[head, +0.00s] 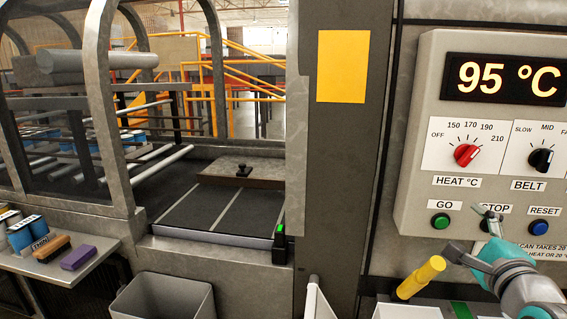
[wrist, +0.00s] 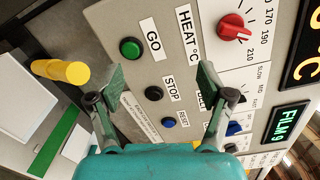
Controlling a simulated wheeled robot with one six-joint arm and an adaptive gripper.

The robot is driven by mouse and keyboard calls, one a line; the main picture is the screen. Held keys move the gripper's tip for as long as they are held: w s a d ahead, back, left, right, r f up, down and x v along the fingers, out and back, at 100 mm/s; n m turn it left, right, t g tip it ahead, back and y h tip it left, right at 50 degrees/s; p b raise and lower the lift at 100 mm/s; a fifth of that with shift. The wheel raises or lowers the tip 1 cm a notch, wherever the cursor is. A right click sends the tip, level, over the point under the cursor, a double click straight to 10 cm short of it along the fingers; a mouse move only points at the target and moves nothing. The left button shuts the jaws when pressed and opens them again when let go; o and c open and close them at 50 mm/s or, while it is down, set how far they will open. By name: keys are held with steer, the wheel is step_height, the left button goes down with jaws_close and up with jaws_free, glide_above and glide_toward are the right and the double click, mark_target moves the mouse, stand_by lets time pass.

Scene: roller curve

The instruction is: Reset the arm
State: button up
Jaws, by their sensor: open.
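My teal arm reaches in from the lower right of the head view. My gripper (head: 471,232) is in front of the lower part of the grey control panel (head: 417,130), over the STOP button area. In the wrist view my gripper (wrist: 161,78) has its two fingers spread apart with nothing between them. The black STOP button (wrist: 154,93) shows between the fingers there; in the head view the gripper largely covers it. The green GO button (wrist: 130,47) and blue RESET button (wrist: 168,122) are close by. I cannot tell whether a fingertip touches the panel.
The red heat knob (head: 467,155) and black belt knob (head: 541,160) are above. The display (head: 508,79) reads 95 °C.

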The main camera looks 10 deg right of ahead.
steer(key=s+a+f+n, duration=0.3)
steer(key=s+a+f, duration=0.1)
steer(key=f, duration=0.5)
steer(key=s+a+f+n+g+y, duration=0.1)
steer(key=s+a+f+n, duration=0.25)
steer(key=f, duration=0.55)
steer(key=s+a+f+n, duration=0.4)
steer(key=a+f, duration=0.1)
steer(key=f, duration=0.4)
steer(key=s+a+f+n+y, duration=0.1)
steer(key=s+n, duration=0.3)
steer(key=s, duration=0.5)
steer(key=s+a+f+n+y, duration=0.1)
steer(key=s+a+f+n, duration=0.2)
steer(key=s, duration=0.7)
steer(key=s+a+f+n+g+y, duration=0.1)
steer(key=s+a+n, duration=0.3)
steer(key=s, duration=0.5)
steer(key=shift+s+a+f+n, duration=0.3)
steer(key=shift+f+n, duration=0.45)
steer(key=shift+n, duration=0.6)
steer(key=shift+c, duration=0.2)
